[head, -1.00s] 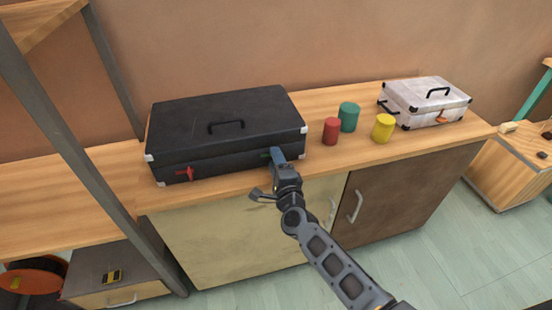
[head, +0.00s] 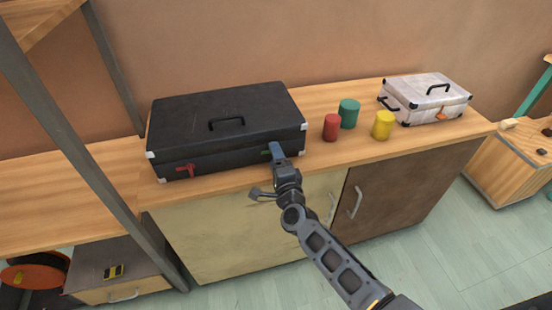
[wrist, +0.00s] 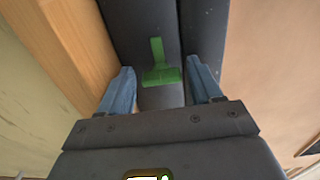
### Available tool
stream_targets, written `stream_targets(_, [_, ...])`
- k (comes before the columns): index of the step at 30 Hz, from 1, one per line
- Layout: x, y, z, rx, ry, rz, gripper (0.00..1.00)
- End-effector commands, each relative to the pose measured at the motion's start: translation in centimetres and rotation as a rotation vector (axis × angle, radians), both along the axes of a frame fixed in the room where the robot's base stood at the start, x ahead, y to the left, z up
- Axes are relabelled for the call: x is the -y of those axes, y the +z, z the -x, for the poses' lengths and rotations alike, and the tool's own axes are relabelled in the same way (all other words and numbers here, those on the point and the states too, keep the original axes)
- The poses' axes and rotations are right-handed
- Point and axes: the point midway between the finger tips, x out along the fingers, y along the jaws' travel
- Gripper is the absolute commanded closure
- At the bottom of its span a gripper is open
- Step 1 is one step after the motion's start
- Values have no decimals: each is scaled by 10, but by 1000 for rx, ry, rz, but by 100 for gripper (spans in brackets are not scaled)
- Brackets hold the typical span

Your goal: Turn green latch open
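The black case (head: 225,125) lies closed on the wooden counter, its handle on top. The green latch (head: 265,153) is on its front right side, partly hidden by my gripper (head: 275,149). The fingers are apart, with a visible gap on each side of the latch. A red latch (head: 185,168) is on the case's front left.
Red (head: 331,128), green (head: 348,114) and yellow (head: 382,125) cylinders stand right of the case. A white case (head: 426,97) with an orange latch is at the counter's right. The counter edge (head: 230,185) runs below my gripper. A grey post (head: 75,140) stands at left.

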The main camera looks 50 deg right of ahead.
Motion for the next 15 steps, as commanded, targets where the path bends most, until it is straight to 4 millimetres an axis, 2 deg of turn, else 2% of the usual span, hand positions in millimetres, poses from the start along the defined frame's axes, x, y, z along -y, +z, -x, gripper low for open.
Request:
stream_targets(2, [0, 0, 0, 1, -1, -1, 28])
stream_targets(10, [-1, 0, 2, 1, -1, -1, 28])
stream_targets(15, [-13, 0, 19, -1, 1, -2, 28])
